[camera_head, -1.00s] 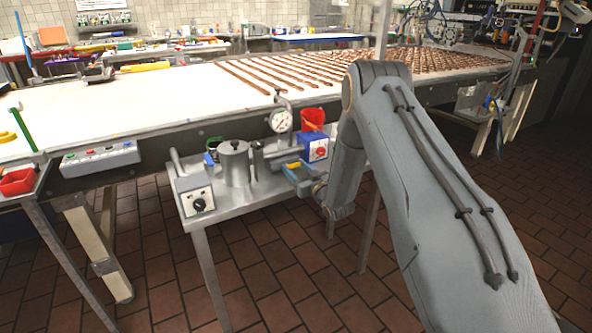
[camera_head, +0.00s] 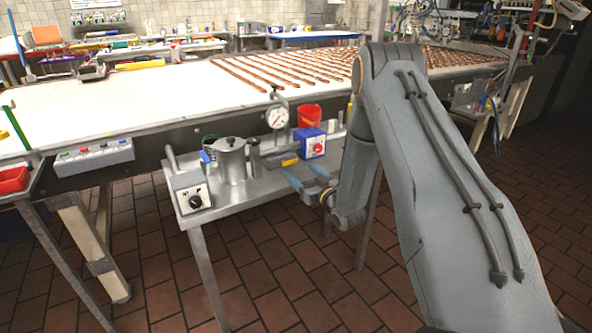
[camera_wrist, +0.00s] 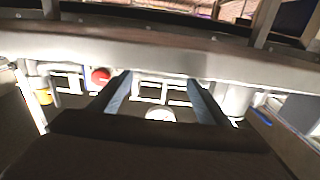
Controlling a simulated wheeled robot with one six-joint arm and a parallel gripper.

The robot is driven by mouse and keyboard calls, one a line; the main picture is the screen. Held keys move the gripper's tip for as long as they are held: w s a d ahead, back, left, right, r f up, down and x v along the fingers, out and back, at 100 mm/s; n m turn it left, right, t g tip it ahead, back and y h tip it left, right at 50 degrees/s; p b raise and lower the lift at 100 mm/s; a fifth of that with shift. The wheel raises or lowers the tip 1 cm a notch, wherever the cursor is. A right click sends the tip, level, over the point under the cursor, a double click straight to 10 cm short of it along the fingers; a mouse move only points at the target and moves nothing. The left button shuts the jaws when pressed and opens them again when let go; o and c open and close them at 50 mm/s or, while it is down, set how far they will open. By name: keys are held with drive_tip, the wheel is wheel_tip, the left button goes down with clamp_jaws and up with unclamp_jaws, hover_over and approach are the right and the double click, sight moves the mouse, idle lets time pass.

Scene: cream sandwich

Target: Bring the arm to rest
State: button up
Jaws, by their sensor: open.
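My gripper (camera_head: 304,181) is in the head view, near the front right edge of the small metal table. Its two fingers point left, over or just in front of the tabletop; I cannot tell the height. The fingers also show in the wrist view (camera_wrist: 160,92), spread apart with nothing held between them. My grey arm (camera_head: 425,150) is bent, its elbow high on the right of the head view and its forearm hanging down to the gripper.
The metal table (camera_head: 250,198) holds a metal pot (camera_head: 231,160), a white control box with a dark knob (camera_head: 191,190), a gauge (camera_head: 277,118), a blue box (camera_head: 312,142) and a red cup (camera_head: 309,115). The long white conveyor (camera_head: 150,98) runs behind. Tiled floor (camera_head: 285,280) in front is clear.

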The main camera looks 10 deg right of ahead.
drive_tip(key=shift+v, duration=0.9)
drive_tip(key=shift+w+r+g+h, duration=0.1)
drive_tip(key=shift+r+g+h, duration=0.4)
drive_tip(key=shift+g, duration=0.1)
drive_tip(key=s+a+r+m+g+h, duration=0.1)
drive_tip(key=s+g, duration=0.6)
drive_tip(key=s, duration=1.3)
drive_tip(key=s+a+r+m+g+h, duration=0.1)
drive_tip(key=s+r+g, duration=0.5)
drive_tip(key=s, duration=1.5)
drive_tip(key=m+g+h, duration=0.1)
drive_tip(key=g+h, duration=0.1)
drive_tip(key=shift+r+g+h, duration=0.2)
drive_tip(key=shift+g+h, duration=0.1)
drive_tip(key=shift+s, duration=0.1)
